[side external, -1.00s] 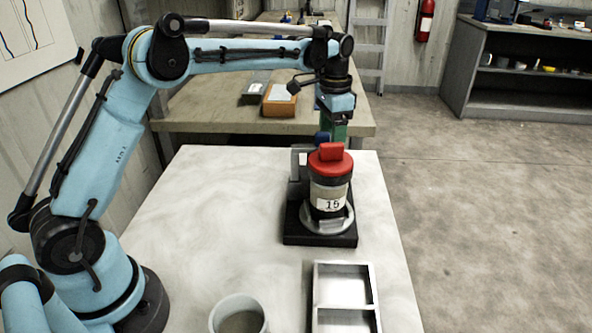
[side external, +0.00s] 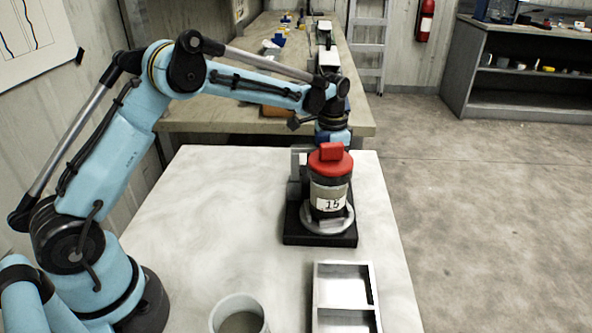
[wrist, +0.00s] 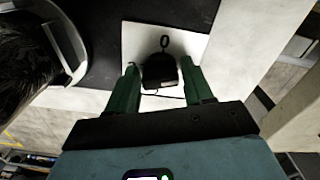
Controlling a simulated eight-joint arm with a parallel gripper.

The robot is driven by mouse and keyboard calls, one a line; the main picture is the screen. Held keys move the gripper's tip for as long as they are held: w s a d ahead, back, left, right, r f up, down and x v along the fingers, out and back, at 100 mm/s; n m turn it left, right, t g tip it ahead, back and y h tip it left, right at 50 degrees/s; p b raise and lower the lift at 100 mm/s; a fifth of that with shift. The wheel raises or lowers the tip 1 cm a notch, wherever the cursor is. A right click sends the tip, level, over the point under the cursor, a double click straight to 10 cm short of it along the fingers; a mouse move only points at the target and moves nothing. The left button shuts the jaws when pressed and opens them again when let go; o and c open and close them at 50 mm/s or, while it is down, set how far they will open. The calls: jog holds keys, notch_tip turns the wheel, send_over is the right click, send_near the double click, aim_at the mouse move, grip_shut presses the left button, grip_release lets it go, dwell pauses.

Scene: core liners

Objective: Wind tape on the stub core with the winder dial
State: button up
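The winder has a black base (side external: 293,235), with an upright grey core labelled 15 (side external: 330,196) on it under a red cap (side external: 330,160). In the wrist view the winder dial is a dark knob (wrist: 159,72) on a white plate marked 0. My gripper (wrist: 160,68) points down at the dial, one green finger on each side of it. The fingers are apart, and I see no firm contact with the knob. In the side view my fingers are hidden behind the core and red cap. I cannot tell which piece is the stub core.
A white divided tray (side external: 344,307) and a white cup (side external: 238,312) stand at the front of the pale table (side external: 190,230). The table left of the winder is clear. A wooden bench (side external: 210,119) stands behind.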

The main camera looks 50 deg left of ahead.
jog(key=c, duration=0.7)
jog(key=shift+m, duration=0.3)
jog(key=m, duration=0.4)
jog(key=shift+m, duration=0.3)
jog(key=m, duration=0.4)
jog(key=shift+m, duration=0.3)
jog(key=m, duration=1.1)
jog(key=shift+r+m, duration=0.1)
jog(key=shift+m, duration=0.3)
